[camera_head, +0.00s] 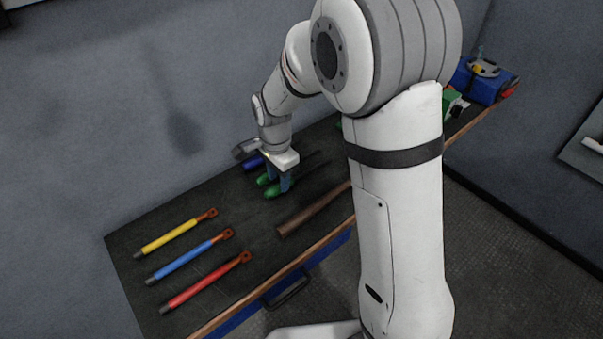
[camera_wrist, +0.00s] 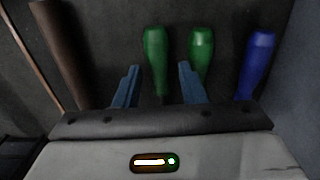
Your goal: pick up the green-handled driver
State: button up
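Two green handles lie side by side on the dark bench top. In the wrist view, the left green-handled driver (camera_wrist: 156,46) lies between my fingers' lines, and the second green-handled driver (camera_wrist: 201,48) lies just right, close to the right finger. Both also show in the head view, the nearer one (camera_head: 274,192) and the other (camera_head: 263,181), partly covered by my gripper (camera_head: 281,184). A blue-handled tool (camera_wrist: 259,56) lies further right. My gripper (camera_wrist: 160,70) is open and empty. I cannot tell how far the fingertips are above the bench.
A brown bar (camera_head: 314,208) lies beside the drivers towards the bench's front edge. Yellow (camera_head: 172,236), blue (camera_head: 187,260) and red (camera_head: 200,283) rods lie on the left of the bench. A blue box (camera_head: 478,84) stands at the far right end. A wall runs behind the bench.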

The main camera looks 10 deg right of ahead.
notch_tip(320, 180, down, 2)
jog(key=shift+f, duration=0.2)
grip_shut()
dwell(0.4)
